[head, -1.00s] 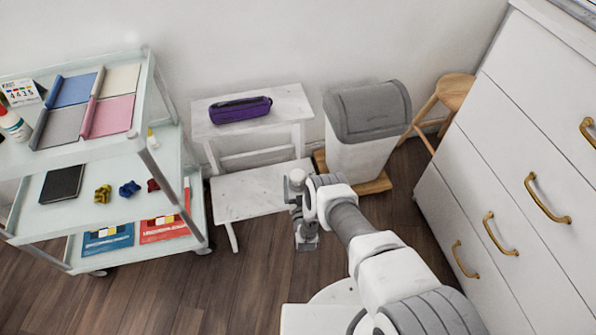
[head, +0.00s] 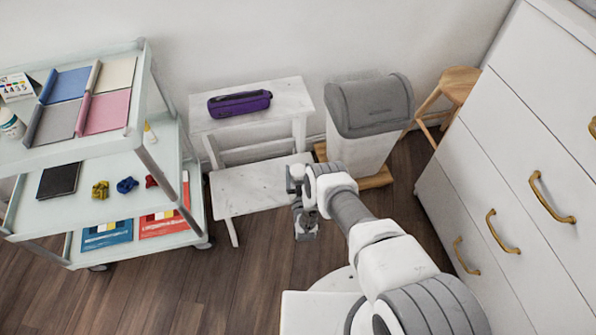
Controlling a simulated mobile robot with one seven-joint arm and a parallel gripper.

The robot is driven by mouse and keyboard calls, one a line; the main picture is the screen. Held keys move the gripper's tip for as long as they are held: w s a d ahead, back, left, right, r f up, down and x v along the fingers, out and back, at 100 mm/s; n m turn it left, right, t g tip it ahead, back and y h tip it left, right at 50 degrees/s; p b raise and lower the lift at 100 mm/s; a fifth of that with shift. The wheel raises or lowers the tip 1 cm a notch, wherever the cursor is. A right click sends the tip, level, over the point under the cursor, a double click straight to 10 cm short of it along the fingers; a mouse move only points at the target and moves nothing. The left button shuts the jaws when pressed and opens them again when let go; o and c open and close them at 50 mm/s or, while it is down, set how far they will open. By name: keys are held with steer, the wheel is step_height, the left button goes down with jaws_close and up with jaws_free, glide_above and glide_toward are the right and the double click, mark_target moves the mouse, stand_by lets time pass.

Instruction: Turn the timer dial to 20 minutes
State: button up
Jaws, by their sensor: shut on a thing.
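I cannot make out a timer or a dial in the head view. My gripper (head: 306,229) hangs at the end of my arm, pointing down in front of the low white step bench (head: 250,186), over the dark wood floor. Its fingers are small and partly hidden by my own wrist. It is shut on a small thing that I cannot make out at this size.
A shelved trolley (head: 165,156) with folded cloths and a black book (head: 59,180) stands left. A purple case (head: 240,103) lies on the bench's upper step. A grey-lidded bin (head: 370,104), wooden stool (head: 457,84) and white drawer cabinet (head: 500,150) stand right. Floor before the bench is clear.

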steer(key=shift+c, duration=1.3)
steer(key=shift+m+h, duration=0.4)
steer(key=shift+h, duration=0.2)
steer(key=o, duration=1.3)
steer(key=shift+c, duration=0.2)
steer(key=shift+s, duration=0.2)
